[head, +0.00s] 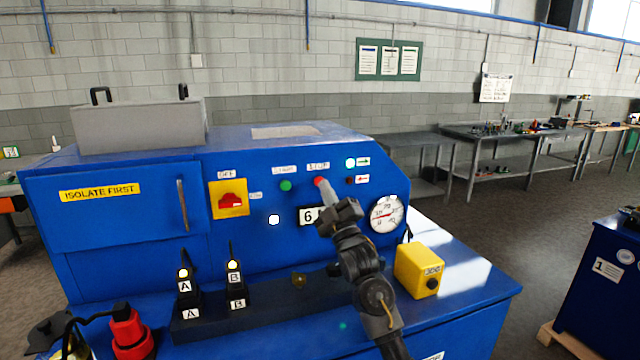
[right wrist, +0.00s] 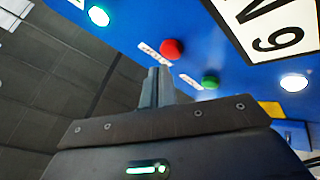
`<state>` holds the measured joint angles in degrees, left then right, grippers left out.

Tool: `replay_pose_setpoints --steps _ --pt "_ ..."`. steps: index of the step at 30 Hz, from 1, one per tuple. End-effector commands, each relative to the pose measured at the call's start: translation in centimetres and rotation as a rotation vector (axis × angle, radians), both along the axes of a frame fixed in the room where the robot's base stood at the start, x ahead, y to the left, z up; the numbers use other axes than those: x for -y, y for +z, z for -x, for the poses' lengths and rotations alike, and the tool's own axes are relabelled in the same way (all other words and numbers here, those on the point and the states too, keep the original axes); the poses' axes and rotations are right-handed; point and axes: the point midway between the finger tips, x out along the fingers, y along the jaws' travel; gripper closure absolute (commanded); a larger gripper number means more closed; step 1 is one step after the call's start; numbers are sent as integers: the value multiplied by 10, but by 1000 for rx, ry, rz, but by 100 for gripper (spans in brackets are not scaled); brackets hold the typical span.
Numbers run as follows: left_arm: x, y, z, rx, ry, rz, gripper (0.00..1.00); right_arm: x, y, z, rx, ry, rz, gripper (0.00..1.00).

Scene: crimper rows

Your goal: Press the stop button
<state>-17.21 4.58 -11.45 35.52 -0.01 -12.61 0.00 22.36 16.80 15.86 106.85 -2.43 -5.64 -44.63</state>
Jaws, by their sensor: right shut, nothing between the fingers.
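The red stop button (head: 318,181) is on the upper front of the blue machine's panel, below a small white label. The green start button (head: 286,185) is to its left. My right gripper (head: 325,189) is shut and empty, its fingertips just in front of the red button and partly overlapping it in the head view. In the right wrist view, the shut fingers (right wrist: 157,82) point toward the panel, with the tips just below and left of the red button (right wrist: 172,49); the green button (right wrist: 210,82) is to the right. I cannot tell whether the tips touch. My left gripper is out of view.
A yellow-backed red rotary switch (head: 231,199), a white gauge (head: 386,214) and lit indicators (head: 351,162) share the panel. Black units marked A (head: 186,286) and B (head: 236,278), a yellow box (head: 419,269) and a red-and-black object (head: 131,332) stand on the ledge below.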

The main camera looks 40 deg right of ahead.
Motion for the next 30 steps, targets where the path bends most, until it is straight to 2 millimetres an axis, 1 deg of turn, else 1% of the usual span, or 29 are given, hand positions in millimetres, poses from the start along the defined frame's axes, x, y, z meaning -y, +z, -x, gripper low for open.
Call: replay_pose_setpoints --steps 19,30 --pt "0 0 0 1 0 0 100 0 0 0 0 0 0 100" --pt "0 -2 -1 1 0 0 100 3 0 -8 0 1 1 100"
